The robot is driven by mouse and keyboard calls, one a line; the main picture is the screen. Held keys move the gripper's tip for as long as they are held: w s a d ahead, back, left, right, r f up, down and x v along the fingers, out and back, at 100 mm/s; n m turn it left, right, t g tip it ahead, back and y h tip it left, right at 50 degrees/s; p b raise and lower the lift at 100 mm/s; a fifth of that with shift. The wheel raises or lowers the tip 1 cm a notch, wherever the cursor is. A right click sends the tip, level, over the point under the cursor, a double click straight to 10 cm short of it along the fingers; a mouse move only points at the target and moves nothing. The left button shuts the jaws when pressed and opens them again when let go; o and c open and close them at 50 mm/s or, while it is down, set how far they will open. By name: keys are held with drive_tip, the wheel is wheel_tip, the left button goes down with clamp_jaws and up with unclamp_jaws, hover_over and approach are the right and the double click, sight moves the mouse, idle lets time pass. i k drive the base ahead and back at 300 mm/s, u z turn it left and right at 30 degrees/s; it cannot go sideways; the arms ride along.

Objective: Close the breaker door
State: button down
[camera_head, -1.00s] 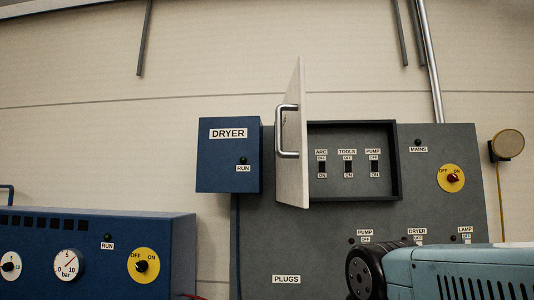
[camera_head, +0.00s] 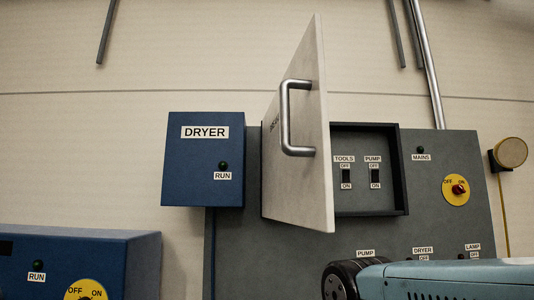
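The breaker door (camera_head: 306,170) is a pale panel hinged on the left side of the grey breaker box (camera_head: 404,170). It stands open, swung out towards me, with a metal bar handle (camera_head: 286,118) on its outer face. Behind it, the TOOLS switch (camera_head: 346,176) and PUMP switch (camera_head: 375,175) show inside the box; the left part of the box is hidden by the door. A light blue and black part of my arm (camera_head: 440,280) shows at the lower right, below the box. My gripper's fingers are not visible.
A blue DRYER box (camera_head: 203,165) is on the left of the door. A blue machine (camera_head: 110,255) stands at the lower left. The wall above is mostly bare.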

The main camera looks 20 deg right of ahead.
sight(298, 184)
drive_tip(key=u, duration=0.1)
drive_tip(key=k, duration=1.45)
drive_tip(key=u, duration=0.55)
drive_tip(key=i, duration=0.5)
